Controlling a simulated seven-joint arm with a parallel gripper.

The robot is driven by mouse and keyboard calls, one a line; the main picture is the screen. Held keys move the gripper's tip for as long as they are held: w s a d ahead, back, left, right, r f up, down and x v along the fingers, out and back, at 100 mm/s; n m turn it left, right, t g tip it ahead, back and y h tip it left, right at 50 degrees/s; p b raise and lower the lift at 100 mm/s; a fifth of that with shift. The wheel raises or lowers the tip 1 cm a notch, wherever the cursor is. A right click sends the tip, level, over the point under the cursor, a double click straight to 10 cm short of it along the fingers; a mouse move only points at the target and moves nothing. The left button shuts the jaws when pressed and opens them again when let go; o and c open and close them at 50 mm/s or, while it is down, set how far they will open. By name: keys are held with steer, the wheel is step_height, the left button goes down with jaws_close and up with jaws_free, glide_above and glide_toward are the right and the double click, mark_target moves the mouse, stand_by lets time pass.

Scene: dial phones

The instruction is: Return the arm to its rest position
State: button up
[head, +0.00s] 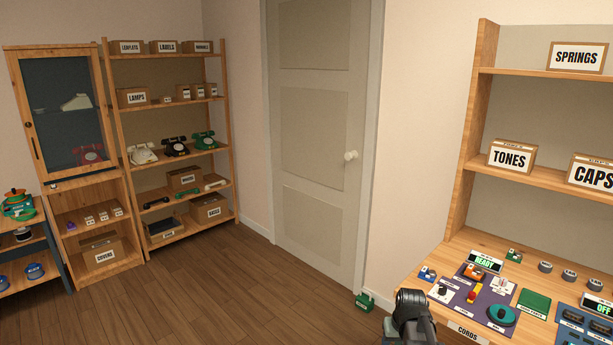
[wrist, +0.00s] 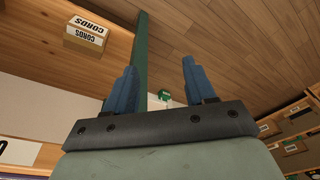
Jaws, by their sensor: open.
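My gripper (wrist: 159,68) shows in the wrist view with its two blue fingers spread wide apart. Nothing is between the fingers, and they touch nothing. A dark part of my arm shows in the head view at the bottom, just left of the workbench (head: 455,262). The fingers cannot be made out there. In the wrist view, the wooden floor and a dark green post (wrist: 140,60) lie beyond the fingers.
A green box (head: 365,301) stands on the floor by the door (head: 310,130); it also shows in the wrist view (wrist: 165,96). A CORDS box (wrist: 86,35) is at upper left there. Shelves with phones (head: 173,146) stand at left. The middle floor is clear.

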steer(key=s+a+f+g, duration=0.2)
steer(key=s+a+f, duration=0.8)
steer(key=s+f, duration=0.25)
steer(key=s+f+g, duration=0.3)
steer(key=s+f, duration=0.7)
steer(key=s, duration=0.4)
steer(key=s+f+g, duration=0.3)
steer(key=s+f, duration=0.7)
steer(key=s, duration=0.5)
steer(key=shift+d+n+g, duration=0.3)
steer(key=shift+d, duration=0.15)
steer(key=shift+w, duration=0.1)
steer(key=shift+c, duration=0.4)
